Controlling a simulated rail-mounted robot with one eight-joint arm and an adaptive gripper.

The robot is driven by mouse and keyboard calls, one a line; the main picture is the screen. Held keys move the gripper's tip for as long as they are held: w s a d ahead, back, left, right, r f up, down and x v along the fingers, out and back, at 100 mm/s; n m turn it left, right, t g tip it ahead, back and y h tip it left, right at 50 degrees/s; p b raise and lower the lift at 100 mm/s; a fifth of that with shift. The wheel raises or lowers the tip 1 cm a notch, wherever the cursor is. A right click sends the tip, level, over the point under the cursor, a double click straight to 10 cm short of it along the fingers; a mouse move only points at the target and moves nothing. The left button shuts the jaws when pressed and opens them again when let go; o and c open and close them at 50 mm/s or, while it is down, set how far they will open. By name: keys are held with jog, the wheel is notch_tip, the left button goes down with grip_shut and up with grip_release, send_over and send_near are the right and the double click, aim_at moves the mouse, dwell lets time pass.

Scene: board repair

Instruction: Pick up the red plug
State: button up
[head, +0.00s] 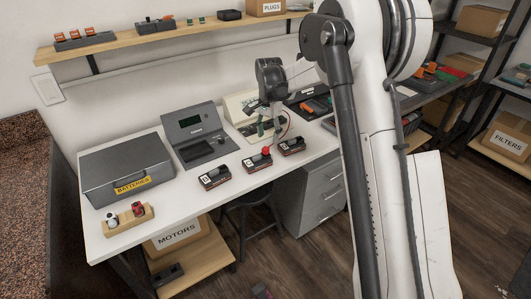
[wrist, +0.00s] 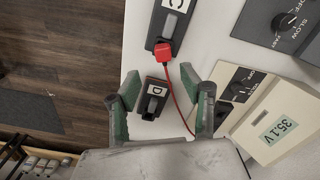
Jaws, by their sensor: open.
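The red plug (wrist: 163,52) sits at the end of a black block marked C (wrist: 172,22) in the wrist view. A thin red cable runs from it toward a cream meter (wrist: 270,125) reading 35.1. In the head view the plug (head: 266,150) shows on the middle of three black blocks. My gripper (wrist: 158,86) is open and empty, its green-padded fingers spread on either side of the block marked D (wrist: 152,98) in the wrist view. The plug lies just beyond the fingertips. In the head view my gripper (head: 271,126) hangs over the bench near the right block.
A grey battery box (head: 126,168), a grey tester (head: 196,133) and a small wooden holder (head: 122,220) stand on the white bench (head: 180,207). Another black block (head: 214,177) lies left of the plug. Dark trays (head: 312,105) lie at the bench's right end.

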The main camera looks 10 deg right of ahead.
aim_at(266, 147)
jog(key=shift+w+a+f+b, duration=0.1)
jog(key=shift+a+f+b, duration=0.1)
jog(key=shift+f, duration=1.5)
jog(key=shift+a+f+b, duration=0.1)
jog(key=shift+a+f, duration=0.05)
jog(key=shift+f, duration=1.55)
grip_shut()
